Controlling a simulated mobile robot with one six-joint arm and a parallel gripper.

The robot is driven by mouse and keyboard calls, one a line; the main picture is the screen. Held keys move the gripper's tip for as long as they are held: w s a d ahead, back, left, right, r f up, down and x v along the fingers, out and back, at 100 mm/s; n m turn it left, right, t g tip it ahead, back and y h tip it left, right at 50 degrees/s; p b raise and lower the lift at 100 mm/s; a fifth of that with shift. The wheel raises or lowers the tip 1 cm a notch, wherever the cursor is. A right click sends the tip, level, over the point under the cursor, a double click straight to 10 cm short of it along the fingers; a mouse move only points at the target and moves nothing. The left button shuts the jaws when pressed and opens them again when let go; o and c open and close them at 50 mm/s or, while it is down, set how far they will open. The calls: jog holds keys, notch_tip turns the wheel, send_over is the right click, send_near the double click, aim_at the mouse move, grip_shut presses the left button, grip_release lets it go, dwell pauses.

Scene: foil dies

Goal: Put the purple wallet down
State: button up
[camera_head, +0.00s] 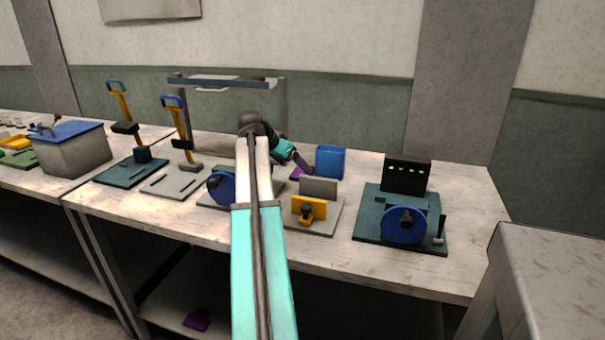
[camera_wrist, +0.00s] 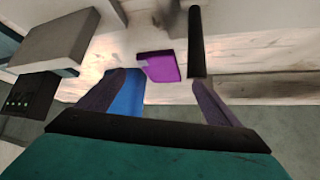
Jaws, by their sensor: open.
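The purple wallet (camera_head: 296,173) lies on the pale wooden bench, just left of a blue open-topped bin (camera_head: 330,163). In the wrist view the wallet (camera_wrist: 160,66) is a flat purple piece with a lighter patch at one edge. My gripper (camera_head: 308,168) is low over the bench beside the wallet and bin. In the wrist view its two dark fingers (camera_wrist: 158,82) are wide apart, with the wallet showing between and beyond them. Nothing is held. The blue bin (camera_wrist: 127,92) is partly hidden behind the left finger. A second purple flat item (camera_head: 197,319) lies on the lower shelf.
A grey plate fixture with a yellow block (camera_head: 309,207) stands in front of the bin. A green-based machine with a blue wheel (camera_head: 403,225) is to the right. Lever presses (camera_head: 180,135) stand to the left. A dark upright bar (camera_wrist: 196,42) shows near the wallet.

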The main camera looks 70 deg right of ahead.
aim_at(302, 172)
jog(key=shift+x, duration=2.55)
jog(key=c, duration=1.3)
jog(key=shift+c, duration=0.7)
jog(key=shift+r, duration=0.15)
jog(key=shift+d+r, duration=0.1)
jog(key=shift+r, duration=0.15)
jog(key=shift+c, duration=0.6)
notch_tip(302, 172, up, 17)
jog(key=shift+r, duration=0.2)
